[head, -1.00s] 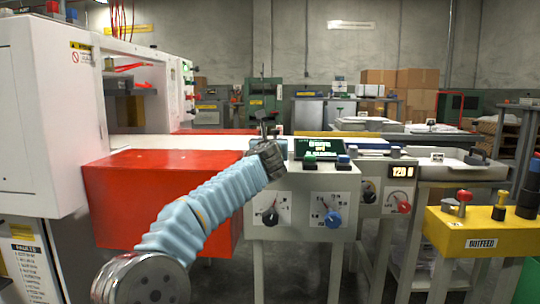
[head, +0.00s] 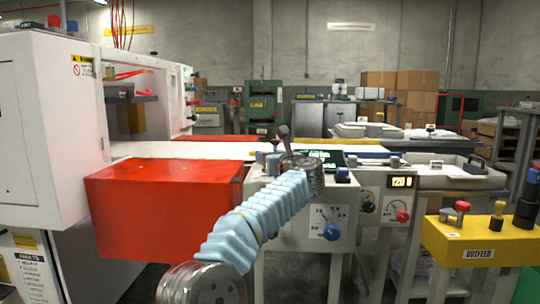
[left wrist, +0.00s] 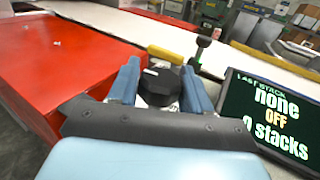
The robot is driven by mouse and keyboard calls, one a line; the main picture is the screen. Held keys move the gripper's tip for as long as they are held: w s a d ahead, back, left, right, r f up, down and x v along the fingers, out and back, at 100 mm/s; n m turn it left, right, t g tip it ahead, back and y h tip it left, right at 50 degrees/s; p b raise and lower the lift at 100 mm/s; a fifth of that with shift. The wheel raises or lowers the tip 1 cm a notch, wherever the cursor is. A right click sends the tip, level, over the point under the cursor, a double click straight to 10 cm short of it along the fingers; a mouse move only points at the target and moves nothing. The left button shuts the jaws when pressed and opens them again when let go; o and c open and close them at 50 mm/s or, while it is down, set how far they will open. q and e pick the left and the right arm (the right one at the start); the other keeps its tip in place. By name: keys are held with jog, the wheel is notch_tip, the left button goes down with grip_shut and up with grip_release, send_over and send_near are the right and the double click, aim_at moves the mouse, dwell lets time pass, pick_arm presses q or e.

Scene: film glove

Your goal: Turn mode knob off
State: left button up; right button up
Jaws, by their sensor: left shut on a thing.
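A round black knob (left wrist: 160,82) with a white mark sits between the two blue-grey fingers of my left gripper (left wrist: 161,90) in the left wrist view. The gripper is shut on it. In the head view my left gripper (head: 268,161) is at the top left of the grey console (head: 345,215), left of the screen (head: 335,158), which my wrist partly covers. The knob is hidden there. I cannot read any label on it. My right gripper is not in view.
A red box (head: 165,205) stands left of the console. A blue knob (head: 331,232) and a red knob (head: 402,215) are on front panels. A yellow outfeed box (head: 480,240) stands at the right. A white belt (head: 190,149) runs behind.

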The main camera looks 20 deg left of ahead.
pick_arm(q)
jog(key=o, duration=1)
jog(key=shift+c, duration=0.2)
jog(key=shift+s+d, duration=0.25)
jog(key=shift+d, duration=0.05)
jog(key=b+v, duration=0.2)
jog(key=v, duration=1.1)
jog(key=shift+s, duration=0.1)
